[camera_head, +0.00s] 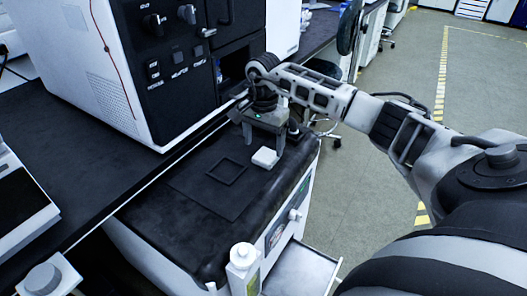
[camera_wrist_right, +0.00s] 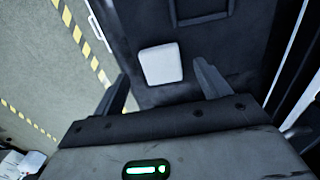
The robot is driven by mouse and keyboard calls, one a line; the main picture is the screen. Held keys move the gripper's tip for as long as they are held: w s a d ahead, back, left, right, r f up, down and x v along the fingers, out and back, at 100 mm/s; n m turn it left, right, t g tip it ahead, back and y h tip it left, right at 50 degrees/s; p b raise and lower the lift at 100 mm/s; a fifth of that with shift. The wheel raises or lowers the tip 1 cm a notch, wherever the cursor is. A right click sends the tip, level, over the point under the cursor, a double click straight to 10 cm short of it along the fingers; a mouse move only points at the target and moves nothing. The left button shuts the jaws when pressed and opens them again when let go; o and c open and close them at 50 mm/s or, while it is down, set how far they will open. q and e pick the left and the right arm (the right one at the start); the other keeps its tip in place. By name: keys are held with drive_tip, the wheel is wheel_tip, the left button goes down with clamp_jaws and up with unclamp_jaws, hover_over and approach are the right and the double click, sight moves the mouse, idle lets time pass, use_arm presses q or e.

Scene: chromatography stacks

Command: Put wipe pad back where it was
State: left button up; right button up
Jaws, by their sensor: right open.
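The wipe pad (camera_head: 265,157), a small white rounded square, lies flat on the black cart top (camera_head: 185,245), just beyond the right edge of the dark mat (camera_head: 190,187). A thin black square outline (camera_head: 227,171) sits on the mat, left of the pad, and is empty. My right gripper (camera_head: 264,143) points down close to the pad, with its fingers spread and nothing between them. In the right wrist view the pad (camera_wrist_right: 161,64) shows whole, beyond and between the two open fingertips (camera_wrist_right: 161,73). My left gripper is not in view.
A large instrument (camera_head: 175,80) stands on the black bench (camera_head: 80,145) behind the cart. A white-capped bottle (camera_head: 243,255) is at the cart's near edge. An open drawer (camera_head: 300,272) juts out at the front right. Open floor (camera_head: 400,205) lies to the right.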

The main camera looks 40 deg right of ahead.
sight(263, 158)
wheel_tip(263, 158, up, 8)
drive_tip(key=shift+f, duration=0.25)
idle(0.5)
